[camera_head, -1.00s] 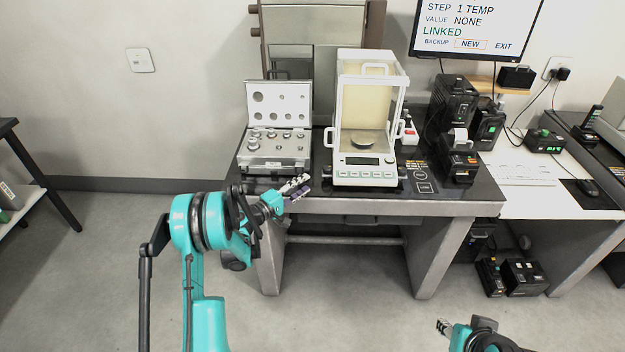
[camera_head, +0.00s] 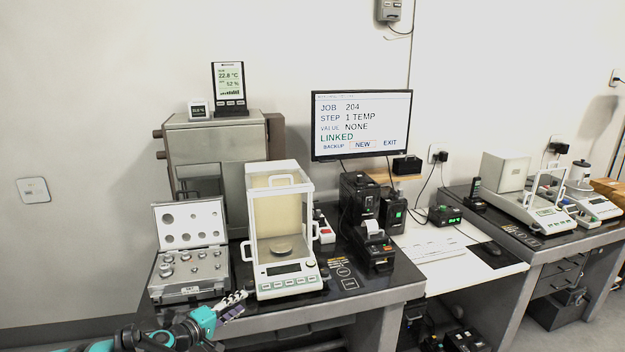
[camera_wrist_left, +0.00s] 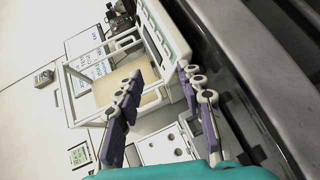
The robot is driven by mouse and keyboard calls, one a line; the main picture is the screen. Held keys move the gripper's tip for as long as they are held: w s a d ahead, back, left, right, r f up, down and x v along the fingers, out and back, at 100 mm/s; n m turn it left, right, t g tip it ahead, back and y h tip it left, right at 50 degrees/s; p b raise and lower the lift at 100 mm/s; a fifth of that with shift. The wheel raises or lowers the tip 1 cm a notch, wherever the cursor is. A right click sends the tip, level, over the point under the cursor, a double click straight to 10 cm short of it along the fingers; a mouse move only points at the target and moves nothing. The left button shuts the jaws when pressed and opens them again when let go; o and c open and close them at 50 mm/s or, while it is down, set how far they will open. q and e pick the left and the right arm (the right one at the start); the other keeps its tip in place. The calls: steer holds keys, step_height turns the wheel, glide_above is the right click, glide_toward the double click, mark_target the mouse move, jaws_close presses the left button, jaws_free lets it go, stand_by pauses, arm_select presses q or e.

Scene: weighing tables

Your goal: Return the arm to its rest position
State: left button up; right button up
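My left arm comes in at the bottom left of the head view. Its gripper (camera_head: 232,303) is at the front edge of the weighing table, below the gap between the weight case (camera_head: 190,290) and the glass-walled balance (camera_head: 287,283). In the left wrist view the two purple-padded fingers (camera_wrist_left: 160,100) are spread apart with nothing between them. The balance's frame (camera_wrist_left: 100,122) shows tilted beyond the fingers. My right gripper is outside both current views.
The open weight case holds several metal weights. Right of the balance stand a small printer (camera_head: 376,250) and black boxes. A monitor (camera_head: 361,125) reads step 1 TEMP, value NONE, LINKED. More balances (camera_head: 541,208) stand on the far right table.

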arm_select(q)
steer(key=s+d+r+m+g+y, duration=0.1)
steer(key=s+d+r+m+g, duration=0.2)
steer(key=s, duration=0.4)
steer(key=s+d+r+m+g+y, duration=0.1)
steer(key=s+d+r+m+y, duration=0.15)
steer(key=s+d, duration=0.35)
steer(key=s+a+f+m+g+y, duration=0.1)
steer(key=s+m+y, duration=0.1)
steer(key=s, duration=0.9)
steer(key=s+a+f+m+g+y, duration=0.1)
steer(key=s+a+m+y, duration=0.1)
steer(key=s, duration=0.9)
steer(key=shift+s+f, duration=0.15)
steer(key=shift+y, duration=0.25)
